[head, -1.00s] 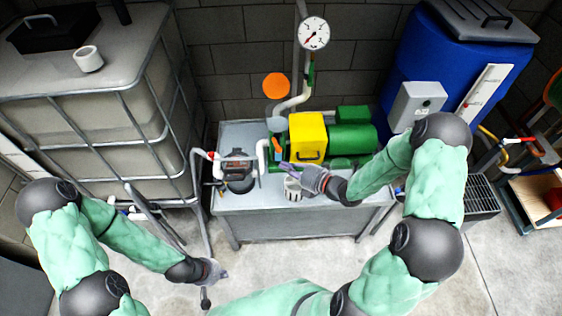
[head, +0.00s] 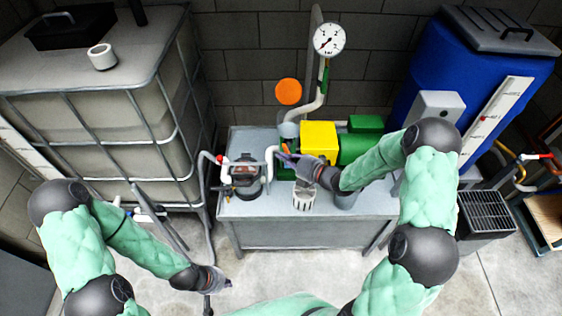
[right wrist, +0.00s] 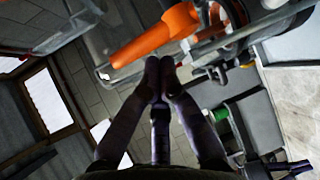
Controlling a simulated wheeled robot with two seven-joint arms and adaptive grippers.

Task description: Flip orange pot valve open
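The orange pot valve handle (right wrist: 155,38) fills the upper middle of the right wrist view as a long orange lever lying slantwise. In the head view only a small bit of orange shows beside the gripper, and the rest is hidden. My right gripper (right wrist: 160,68) has its dark fingertips together just below the lever, with nothing seen between them. In the head view the right gripper (head: 287,155) is over the bench beside the pump. My left gripper (head: 222,283) hangs low over the floor, away from the bench; its fingers are too small to judge.
A grey bench (head: 265,208) carries a yellow box (head: 318,136), a green pump (head: 360,146), a white ribbed cup (head: 304,199) and a dark filter housing (head: 246,172). A pressure gauge (head: 329,40) stands behind. A caged tank (head: 100,105) is left, a blue barrel (head: 415,70) right.

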